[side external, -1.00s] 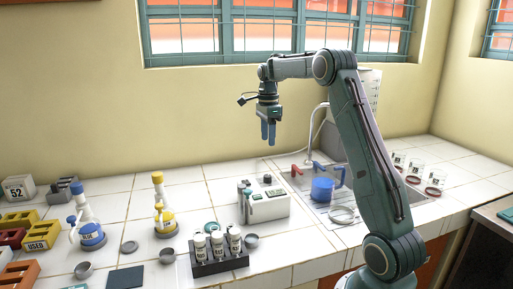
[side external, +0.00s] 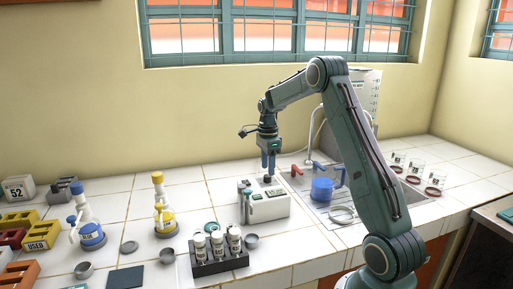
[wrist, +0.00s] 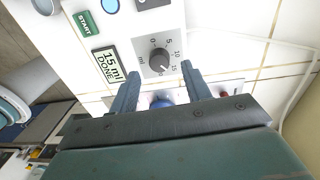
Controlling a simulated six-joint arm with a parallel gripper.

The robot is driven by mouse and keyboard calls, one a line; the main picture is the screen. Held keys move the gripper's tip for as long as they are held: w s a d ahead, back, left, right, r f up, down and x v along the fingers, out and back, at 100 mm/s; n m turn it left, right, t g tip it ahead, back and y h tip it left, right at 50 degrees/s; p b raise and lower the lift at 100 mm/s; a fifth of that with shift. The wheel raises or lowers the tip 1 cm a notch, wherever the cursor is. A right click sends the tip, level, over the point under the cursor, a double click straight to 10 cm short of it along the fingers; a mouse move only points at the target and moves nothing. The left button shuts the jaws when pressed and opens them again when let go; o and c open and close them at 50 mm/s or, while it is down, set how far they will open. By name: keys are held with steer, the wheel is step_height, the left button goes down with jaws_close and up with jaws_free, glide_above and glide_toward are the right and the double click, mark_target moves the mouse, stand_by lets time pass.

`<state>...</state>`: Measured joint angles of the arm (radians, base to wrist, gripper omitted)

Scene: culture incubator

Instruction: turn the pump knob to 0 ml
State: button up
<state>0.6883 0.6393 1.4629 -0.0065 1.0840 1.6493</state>
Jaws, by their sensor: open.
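The pump (side external: 265,205) is a white box on the tiled counter, right of centre in the side view. In the wrist view its grey round knob (wrist: 159,60) sits on a dial plate marked 0, 5, 10 and 15 ml. The display (wrist: 109,67) beside it reads "15 ml DONE". A green START label (wrist: 86,22) is also on the panel. My gripper (side external: 268,168) points down just above the pump. In the wrist view my gripper's two blue fingers (wrist: 160,80) are apart, close to the knob, with nothing between them.
A rack of white-capped vials (side external: 219,262) stands in front of the pump. Blue (side external: 90,232) and yellow (side external: 164,217) bottles stand at left.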

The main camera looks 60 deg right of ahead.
mark_target(267, 178)
steer(key=shift+f, duration=1.55)
steer(key=shift+s, duration=0.1)
steer(key=c, duration=1)
